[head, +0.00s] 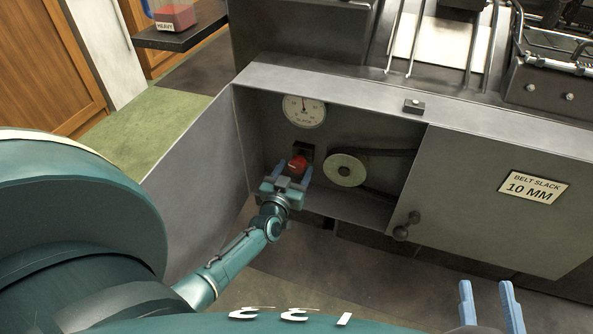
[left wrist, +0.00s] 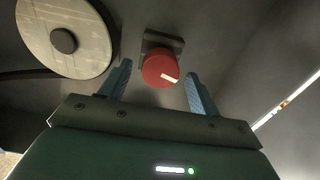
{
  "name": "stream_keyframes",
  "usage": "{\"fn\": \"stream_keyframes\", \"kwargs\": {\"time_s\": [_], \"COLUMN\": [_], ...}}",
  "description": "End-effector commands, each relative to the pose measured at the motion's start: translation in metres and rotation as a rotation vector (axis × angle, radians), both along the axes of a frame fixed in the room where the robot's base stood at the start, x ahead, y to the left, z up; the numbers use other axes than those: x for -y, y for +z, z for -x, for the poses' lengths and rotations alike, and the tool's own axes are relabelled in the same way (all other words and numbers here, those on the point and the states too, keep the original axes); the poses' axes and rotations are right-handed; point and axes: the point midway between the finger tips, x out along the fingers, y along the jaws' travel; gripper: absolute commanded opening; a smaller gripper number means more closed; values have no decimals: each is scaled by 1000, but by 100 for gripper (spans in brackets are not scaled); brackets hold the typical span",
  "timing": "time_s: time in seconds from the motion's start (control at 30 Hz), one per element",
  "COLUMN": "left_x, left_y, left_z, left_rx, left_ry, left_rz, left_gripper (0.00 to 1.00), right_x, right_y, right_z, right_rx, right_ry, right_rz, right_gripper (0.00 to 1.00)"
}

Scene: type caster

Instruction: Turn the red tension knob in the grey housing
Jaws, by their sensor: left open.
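The red tension knob (head: 299,163) sits on a dark square mount in the open grey housing (head: 262,120), below a round slack dial (head: 304,111). My left gripper (head: 293,174) is inside the housing, right in front of the knob. In the left wrist view my left gripper (left wrist: 158,72) is open, with one blue finger on each side of the red knob (left wrist: 160,70) and gaps showing. A white mark on the knob points to the lower right there. My right gripper (head: 486,285) is open and empty at the bottom right, away from the housing.
A pale pulley (head: 344,170) with a dark belt is right of the knob; the pulley (left wrist: 66,38) also fills the upper left of the wrist view.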

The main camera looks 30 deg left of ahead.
Motion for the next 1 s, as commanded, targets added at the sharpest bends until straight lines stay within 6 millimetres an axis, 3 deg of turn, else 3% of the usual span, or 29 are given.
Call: {"fn": "stream_keyframes", "kwargs": {"time_s": [0.2,0.5,1.0], "left_x": [-4,-5,-5], "left_y": [-1,0,0], "left_z": [-19,-21,-20], "left_rx": [0,-1,-1], "left_ry": [0,-1,0], "left_rz": [-1,-1,-1], "left_gripper": [62,62,22], "right_x": [-1,-1,-2], "right_y": [-1,0,0], "right_z": [-1,-1,-1], "right_rx": [-1,-3,-2], "right_ry": [7,8,9], "right_rz": [-23,-26,-27], "right_gripper": [36,36,36]}}
